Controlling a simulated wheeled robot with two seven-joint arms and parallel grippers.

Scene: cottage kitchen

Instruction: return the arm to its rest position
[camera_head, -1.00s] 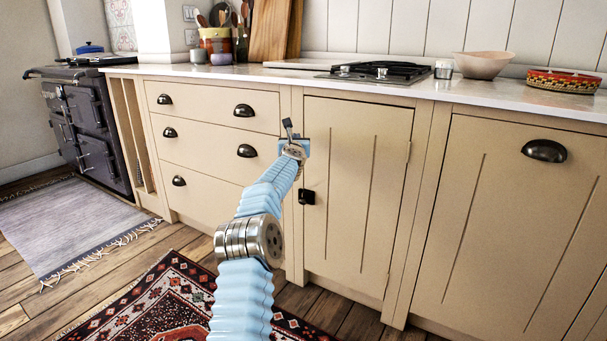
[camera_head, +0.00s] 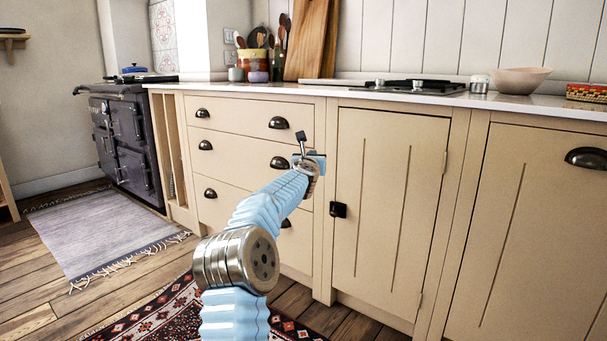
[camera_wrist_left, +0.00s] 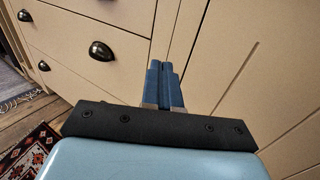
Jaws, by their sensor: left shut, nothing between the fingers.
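My light-blue left arm (camera_head: 262,212) reaches up from the bottom middle of the head view, with a metal joint (camera_head: 236,260) near its lower part. The left gripper (camera_head: 309,160) is at its far end, in front of the strip between the drawers and the cupboard door. In the left wrist view, the blue fingers of this gripper (camera_wrist_left: 163,85) are together with nothing between them, pointing toward the cream cabinet front. My right gripper is not in view.
Cream drawers (camera_head: 245,150) with dark cup handles and a cupboard door (camera_head: 390,210) stand ahead under a white worktop. A hob (camera_head: 415,86) and a bowl (camera_head: 517,80) sit on it. A dark range cooker (camera_head: 125,145) is at left. Rugs (camera_head: 95,230) lie on the wooden floor.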

